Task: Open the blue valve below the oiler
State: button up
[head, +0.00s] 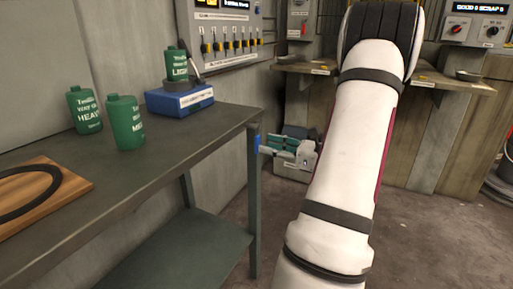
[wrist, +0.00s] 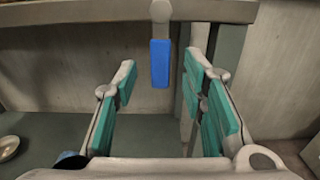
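The blue valve (wrist: 160,62) is a flat blue handle hanging straight down from a grey fitting under the table edge. In the head view the blue valve (head: 257,143) shows at the table's right end. The oiler (head: 181,99) is a blue box with a green bottle marked LIGHT on it, on the tabletop above the valve. My gripper (wrist: 158,77) is open, its two teal-padded fingers spread either side of the handle in the picture. Whether the handle is between or just beyond the fingertips I cannot tell. In the head view my gripper (head: 272,146) is beside the table end.
The dark table (head: 150,156) has a lower shelf (head: 180,255) and a leg (head: 253,205) near the valve. Two green bottles (head: 126,122) (head: 85,110) and a wooden board (head: 70,182) are on top. A lever panel (head: 228,38) hangs behind. Floor is clear at right.

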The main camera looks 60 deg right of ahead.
aim_at(259, 143)
jog(key=shift+w+a+b, duration=0.15)
jog(key=shift+w+b, duration=0.35)
jog(key=shift+w, duration=1.95)
grip_shut()
